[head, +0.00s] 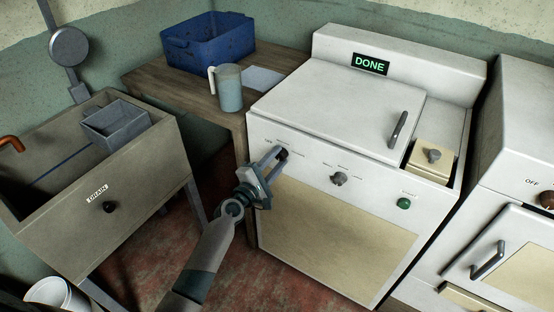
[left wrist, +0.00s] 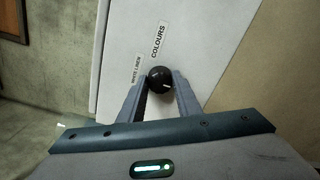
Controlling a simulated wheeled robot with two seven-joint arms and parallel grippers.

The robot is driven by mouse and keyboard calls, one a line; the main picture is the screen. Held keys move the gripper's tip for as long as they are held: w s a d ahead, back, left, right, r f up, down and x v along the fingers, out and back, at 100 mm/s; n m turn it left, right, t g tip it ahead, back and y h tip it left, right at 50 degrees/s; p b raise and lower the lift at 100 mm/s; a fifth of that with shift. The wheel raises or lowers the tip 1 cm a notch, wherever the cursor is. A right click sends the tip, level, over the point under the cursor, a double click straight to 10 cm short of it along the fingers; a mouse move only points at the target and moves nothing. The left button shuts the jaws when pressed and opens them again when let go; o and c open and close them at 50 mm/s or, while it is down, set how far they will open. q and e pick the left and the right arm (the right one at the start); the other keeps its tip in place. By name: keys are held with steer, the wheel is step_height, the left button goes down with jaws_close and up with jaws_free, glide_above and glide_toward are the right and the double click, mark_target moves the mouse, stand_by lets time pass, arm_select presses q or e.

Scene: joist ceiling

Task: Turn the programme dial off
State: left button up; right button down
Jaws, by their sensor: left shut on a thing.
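The programme dial (head: 283,154) is a small dark knob at the left of the white washing machine's front panel, with small labels around it. In the left wrist view the dial (left wrist: 159,78) is a round black knob with a white mark at its lower right. The labels "WHITE LINEN" and "COLOURS" show above it there. My left gripper (head: 276,156) is shut on the dial, with one finger on each side of it. The machine's display (head: 370,64) reads "DONE" in green. My right gripper is not in view.
A grey metal knob (head: 339,179) and a green button (head: 404,203) are further right on the panel. The lid (head: 335,102) is closed. A wooden table (head: 152,84) with a blue bin (head: 208,42) and a jug (head: 229,88) stands left, beside a sink (head: 62,190).

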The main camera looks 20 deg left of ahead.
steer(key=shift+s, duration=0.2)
arm_select(q)
steer(key=o, duration=1.1)
steer(key=shift+c, duration=0.2)
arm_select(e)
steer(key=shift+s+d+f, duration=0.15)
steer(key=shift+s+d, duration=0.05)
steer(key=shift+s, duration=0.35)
arm_select(q)
steer(key=shift+s, duration=0.1)
steer(key=shift+s+a, duration=0.15)
steer(key=shift+s, duration=0.25)
steer(key=b+v, duration=0.1)
steer(key=v, duration=1.5)
steer(key=shift+s, duration=0.2)
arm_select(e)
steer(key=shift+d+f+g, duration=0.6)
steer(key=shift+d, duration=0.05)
arm_select(q)
steer(key=shift+a, duration=0.1)
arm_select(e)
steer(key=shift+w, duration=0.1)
